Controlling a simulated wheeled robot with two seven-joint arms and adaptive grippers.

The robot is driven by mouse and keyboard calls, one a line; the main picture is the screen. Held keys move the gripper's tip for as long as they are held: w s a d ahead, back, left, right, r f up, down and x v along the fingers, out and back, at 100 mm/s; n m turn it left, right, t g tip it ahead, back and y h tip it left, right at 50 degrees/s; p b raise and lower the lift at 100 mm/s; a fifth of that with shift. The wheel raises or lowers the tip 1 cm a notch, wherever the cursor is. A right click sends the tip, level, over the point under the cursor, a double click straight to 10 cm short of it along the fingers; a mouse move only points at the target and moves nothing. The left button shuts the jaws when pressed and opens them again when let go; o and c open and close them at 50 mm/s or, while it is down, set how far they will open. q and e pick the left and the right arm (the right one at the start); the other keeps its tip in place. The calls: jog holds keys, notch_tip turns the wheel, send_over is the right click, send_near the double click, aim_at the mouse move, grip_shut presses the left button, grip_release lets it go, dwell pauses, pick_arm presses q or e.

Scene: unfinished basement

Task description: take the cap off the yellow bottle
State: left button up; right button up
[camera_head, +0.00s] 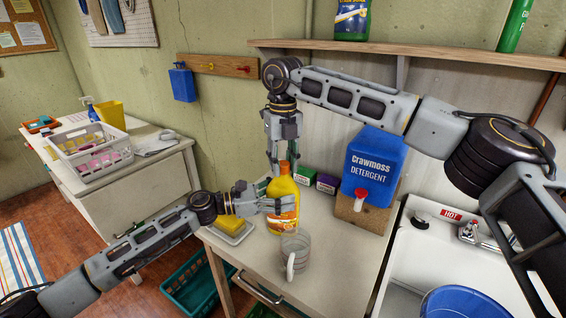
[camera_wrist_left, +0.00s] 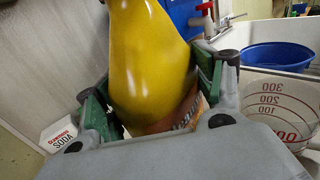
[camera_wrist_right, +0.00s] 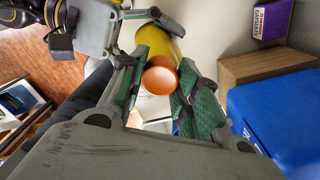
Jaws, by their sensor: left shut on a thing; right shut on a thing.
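The yellow bottle (camera_head: 283,199) stands upright on the small white table, and its body fills the middle of the left wrist view (camera_wrist_left: 150,60). My left gripper (camera_head: 280,206) is shut on the bottle's body from the left. The orange cap (camera_head: 284,167) is at the top of the bottle; the right wrist view shows it round between my fingers (camera_wrist_right: 160,80). My right gripper (camera_head: 284,166) reaches down from above and is shut on the cap. The bottle's neck is hidden, so I cannot tell whether the cap has turned or loosened.
A measuring jug (camera_head: 294,251) stands close in front of the bottle. A blue detergent container (camera_head: 372,165) sits on a wooden block behind right. A tray with a yellow sponge (camera_head: 231,224) lies at left. A sink with a blue basin (camera_head: 465,303) is at right.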

jog(key=n, duration=0.4)
jog(key=shift+n, duration=0.3)
jog(key=n, duration=0.3)
jog(key=shift+n, duration=0.4)
jog(key=n, duration=0.4)
jog(key=shift+n, duration=0.3)
jog(key=n, duration=0.3)
jog(key=shift+n, duration=0.4)
jog(key=n, duration=0.3)
jog(key=shift+n, duration=0.4)
jog(key=n, duration=0.9)
jog(key=shift+r, duration=0.1)
jog(key=shift+n, duration=2.2)
